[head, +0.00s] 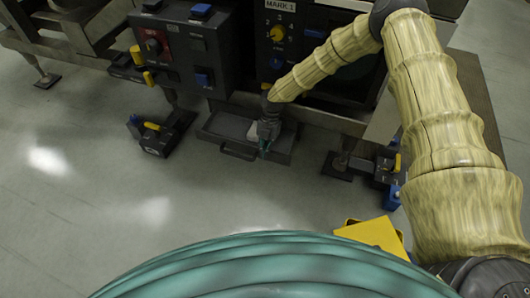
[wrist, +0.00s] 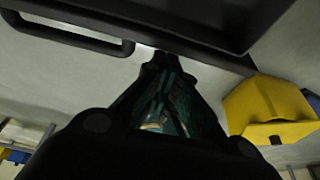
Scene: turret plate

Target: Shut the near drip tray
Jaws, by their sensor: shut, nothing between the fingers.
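The near drip tray (head: 218,127) is a shallow dark grey tray low at the front of the machine, standing out from under it. It has a loop handle (head: 238,151) on its front, left of centre. My gripper (head: 264,147) is shut and empty at the tray's front edge, right of the handle, and hides part of the tray. In the wrist view my shut gripper (wrist: 166,60) has its tips at the dark tray front (wrist: 215,58), with the handle (wrist: 70,36) at upper left. I cannot tell whether the tips touch the tray.
A control box (head: 200,45) with switches stands above the tray. A pedal unit (head: 160,135) with a yellow lever is on the floor at left, another (head: 385,168) at right. A yellow block (head: 372,234) lies nearer me. The floor before the tray is clear.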

